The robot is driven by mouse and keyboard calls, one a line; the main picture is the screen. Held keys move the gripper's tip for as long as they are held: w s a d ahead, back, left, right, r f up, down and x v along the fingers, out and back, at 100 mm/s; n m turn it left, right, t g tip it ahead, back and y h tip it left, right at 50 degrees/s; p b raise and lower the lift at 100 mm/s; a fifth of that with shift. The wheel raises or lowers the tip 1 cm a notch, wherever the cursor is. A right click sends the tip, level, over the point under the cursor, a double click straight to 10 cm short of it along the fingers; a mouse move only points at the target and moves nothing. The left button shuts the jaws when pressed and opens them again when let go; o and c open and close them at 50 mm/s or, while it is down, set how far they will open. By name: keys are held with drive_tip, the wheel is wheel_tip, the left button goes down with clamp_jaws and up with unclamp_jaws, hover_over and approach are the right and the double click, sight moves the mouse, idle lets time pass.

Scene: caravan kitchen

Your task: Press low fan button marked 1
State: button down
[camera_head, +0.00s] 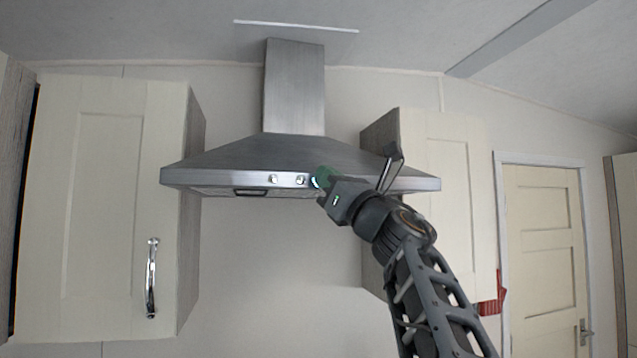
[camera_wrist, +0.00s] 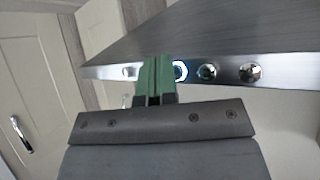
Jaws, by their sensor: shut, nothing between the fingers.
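The fan controls are a row of small round metal buttons on the front strip of a steel cooker hood (camera_head: 220,178). Two plain buttons (camera_head: 287,180) show left of my gripper in the head view. A button with a blue-lit ring (camera_wrist: 181,71) is just right of my fingertips in the wrist view. Further right are a plain button (camera_wrist: 207,71) and another (camera_wrist: 250,72); one more (camera_wrist: 130,72) shows to the left. I cannot read any marks. My gripper (camera_head: 321,177), with green fingers, is shut and empty at the strip. Contact cannot be told; the fingers hide part of the row.
A cream cabinet (camera_head: 110,200) with a metal handle (camera_head: 152,278) hangs left of the hood. Another cabinet (camera_head: 440,170) is to the right, behind my arm. A door (camera_head: 543,240) is at the far right. The wall under the hood is clear.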

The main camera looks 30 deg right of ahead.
drive_tip(key=shift+s, duration=0.15)
drive_tip(key=s+a+b, duration=0.1)
drive_tip(key=s+b, duration=0.1)
drive_tip(key=s, duration=0.4)
idle(0.4)
drive_tip(key=shift+a, duration=0.1)
drive_tip(key=shift+w, duration=0.1)
idle(0.3)
